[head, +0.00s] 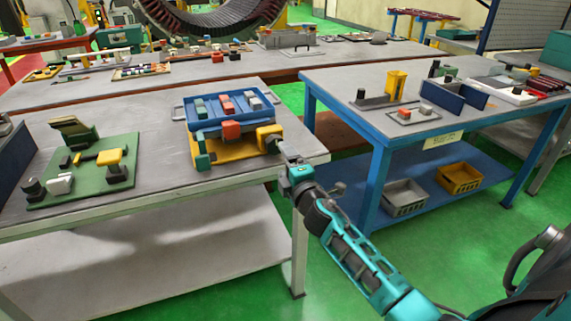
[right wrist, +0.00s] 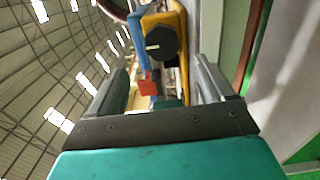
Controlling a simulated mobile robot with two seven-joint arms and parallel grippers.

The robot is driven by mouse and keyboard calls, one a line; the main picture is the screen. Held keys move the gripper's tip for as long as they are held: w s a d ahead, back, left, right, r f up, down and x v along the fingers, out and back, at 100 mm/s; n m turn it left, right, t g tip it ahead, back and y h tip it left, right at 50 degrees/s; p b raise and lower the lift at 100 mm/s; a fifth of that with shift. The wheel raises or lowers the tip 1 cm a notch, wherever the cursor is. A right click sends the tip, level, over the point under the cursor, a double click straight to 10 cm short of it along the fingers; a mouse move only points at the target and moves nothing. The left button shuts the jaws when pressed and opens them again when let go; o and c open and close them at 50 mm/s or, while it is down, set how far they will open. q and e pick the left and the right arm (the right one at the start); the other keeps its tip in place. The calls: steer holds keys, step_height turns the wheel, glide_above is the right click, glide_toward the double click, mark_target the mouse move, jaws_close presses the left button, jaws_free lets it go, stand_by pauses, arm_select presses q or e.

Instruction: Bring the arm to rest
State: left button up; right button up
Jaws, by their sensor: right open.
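My right arm reaches in from the lower right, and its gripper (head: 287,152) is at the front right corner of the grey table (head: 150,185). In the right wrist view the two fingers (right wrist: 160,85) stand apart with nothing clearly held. Beyond them show the yellow fixture's side with a black knob (right wrist: 161,43), a blue edge and a red block (right wrist: 148,87). I cannot tell whether the fingers touch the fixture. My left gripper is not in view.
A green board (head: 90,175) with small parts lies at the left of the grey table. A blue-framed table (head: 385,125) stands to the right, with a grey crate (head: 405,198) and a yellow crate (head: 459,179) on its lower shelf.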

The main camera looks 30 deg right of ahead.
steer(key=s+a+f+m+g+y, duration=0.2)
steer(key=s+a+f+m, duration=0.2)
steer(key=s+a+f, duration=0.2)
steer(key=s+a+f+m+g+y, duration=0.2)
steer(key=s+a+f+m, duration=0.2)
steer(key=s, duration=0.7)
steer(key=s+a+f+m+g+y, duration=0.2)
steer(key=s+a+f+m, duration=0.3)
steer(key=s+a+f, duration=0.2)
steer(key=shift+s+a+f+g, duration=0.3)
steer(key=shift+s+a+g, duration=0.1)
steer(key=shift+s+a, duration=0.55)
steer(key=shift+d, duration=0.1)
